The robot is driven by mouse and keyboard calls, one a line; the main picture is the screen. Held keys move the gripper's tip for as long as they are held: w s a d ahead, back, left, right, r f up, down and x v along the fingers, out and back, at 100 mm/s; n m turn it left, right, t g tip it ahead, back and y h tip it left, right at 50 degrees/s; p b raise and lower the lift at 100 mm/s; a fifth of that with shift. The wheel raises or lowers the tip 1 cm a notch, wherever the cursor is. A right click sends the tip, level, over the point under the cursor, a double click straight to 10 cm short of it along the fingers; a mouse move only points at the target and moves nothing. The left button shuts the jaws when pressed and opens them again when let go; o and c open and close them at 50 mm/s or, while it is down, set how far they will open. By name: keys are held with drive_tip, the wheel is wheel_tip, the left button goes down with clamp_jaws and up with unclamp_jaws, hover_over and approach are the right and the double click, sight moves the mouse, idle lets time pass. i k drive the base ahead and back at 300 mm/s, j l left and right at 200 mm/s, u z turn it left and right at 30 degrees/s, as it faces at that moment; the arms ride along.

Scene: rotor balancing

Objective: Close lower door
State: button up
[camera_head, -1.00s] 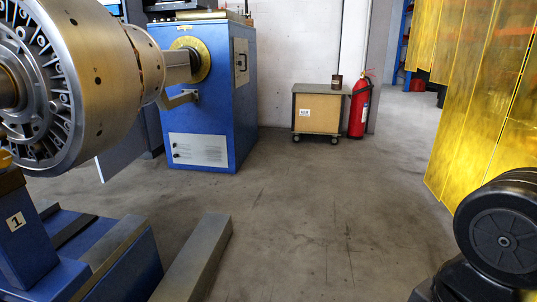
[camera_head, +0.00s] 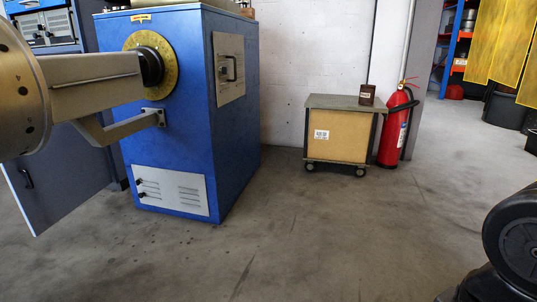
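A grey door (camera_head: 62,178) with a dark handle stands swung out at the left, low down, beside the blue machine cabinet. Its lower corner reaches out over the floor, and its hinge side is partly hidden behind the rotor and the bracket. A blue cabinet (camera_head: 45,30) with grey panels shows above and behind it. On the front of the blue machine cabinet (camera_head: 240,130), a low light-grey vented panel (camera_head: 170,190) with two latches looks flush. My gripper is not in view; only a black rounded part of my own body shows at the lower right.
The rotor end (camera_head: 20,95) and its shaft jut in from the left, in front of the door. A wheeled cart (camera_head: 337,145) with a dark tin and a red fire extinguisher (camera_head: 393,130) stand by the back wall. The middle floor is clear.

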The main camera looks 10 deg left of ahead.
sight(47, 185)
drive_tip(key=i+u, duration=0.45)
drive_tip(key=i+l+u, duration=0.4)
drive_tip(key=i+u, duration=0.4)
drive_tip(key=i+l+u, duration=0.1)
drive_tip(key=u, duration=0.3)
drive_tip(key=i+l+u, duration=0.25)
drive_tip(key=u, duration=0.15)
drive_tip(key=i+l+u, duration=0.4)
drive_tip(key=k+j, duration=0.1)
